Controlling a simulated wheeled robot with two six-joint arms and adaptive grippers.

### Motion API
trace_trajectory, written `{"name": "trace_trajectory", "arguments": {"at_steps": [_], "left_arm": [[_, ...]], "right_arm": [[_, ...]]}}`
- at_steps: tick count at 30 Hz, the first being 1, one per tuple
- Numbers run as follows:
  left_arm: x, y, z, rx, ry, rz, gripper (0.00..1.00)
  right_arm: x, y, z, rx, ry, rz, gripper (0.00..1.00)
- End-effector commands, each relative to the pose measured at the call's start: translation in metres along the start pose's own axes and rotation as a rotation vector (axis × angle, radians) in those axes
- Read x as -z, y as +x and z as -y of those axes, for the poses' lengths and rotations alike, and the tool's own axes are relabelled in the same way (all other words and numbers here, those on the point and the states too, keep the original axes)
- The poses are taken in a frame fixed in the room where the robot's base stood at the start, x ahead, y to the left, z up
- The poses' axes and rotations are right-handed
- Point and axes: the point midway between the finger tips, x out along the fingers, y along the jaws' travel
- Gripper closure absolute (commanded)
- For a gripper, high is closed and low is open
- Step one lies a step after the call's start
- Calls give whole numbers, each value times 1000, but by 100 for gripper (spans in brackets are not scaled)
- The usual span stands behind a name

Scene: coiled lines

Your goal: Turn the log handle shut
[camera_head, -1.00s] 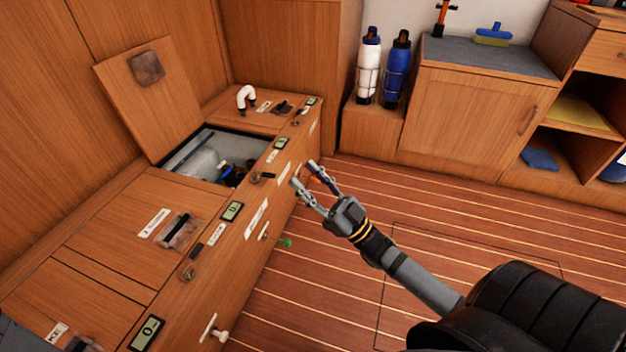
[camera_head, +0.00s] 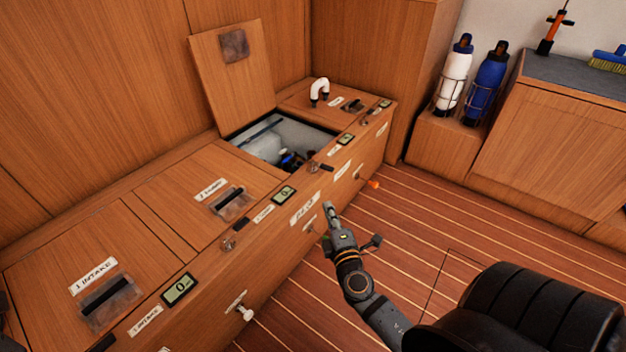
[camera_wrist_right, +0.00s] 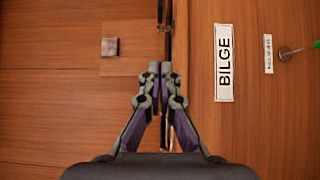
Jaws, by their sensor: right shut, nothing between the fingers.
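I cannot read which handle is the log one. On the front of the wooden bench, a handle with a white knob (camera_head: 244,313) sits low at the near end, and one with an orange tip (camera_head: 373,184) at the far end. Between them, a handle with a green knob (camera_wrist_right: 290,52) shows in the right wrist view, right of the BILGE label (camera_wrist_right: 224,62); in the head view my gripper mostly hides it. My right gripper (camera_head: 328,208) is shut and empty in front of the bench; its fingertips (camera_wrist_right: 160,68) meet. My left gripper is out of view.
One bench lid (camera_head: 233,75) stands raised over an open compartment (camera_head: 292,158). A white bent pipe (camera_head: 319,90) rises beyond it. A white bottle (camera_head: 453,75) and a blue bottle (camera_head: 486,85) stand at the back. The striped floor (camera_head: 420,215) beside the bench is clear.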

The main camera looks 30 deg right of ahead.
Motion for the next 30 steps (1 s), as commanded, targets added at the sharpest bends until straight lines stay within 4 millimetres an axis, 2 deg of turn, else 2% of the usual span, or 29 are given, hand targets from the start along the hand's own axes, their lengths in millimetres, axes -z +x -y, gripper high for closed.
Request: {"name": "trace_trajectory", "arguments": {"at_steps": [4, 7, 19, 24, 30], "left_arm": [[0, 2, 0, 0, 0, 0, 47], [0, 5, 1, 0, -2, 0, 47], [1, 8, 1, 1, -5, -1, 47], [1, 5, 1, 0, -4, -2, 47], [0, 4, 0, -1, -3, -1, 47]], "right_arm": [[0, 6, -1, -1, 0, -2, 100], [1, 21, -3, -2, 1, -3, 100], [0, 106, -1, -1, 1, -4, 100], [-19, 122, 1, 0, -1, -5, 100], [-27, 129, 0, 1, 2, -5, 100]]}}
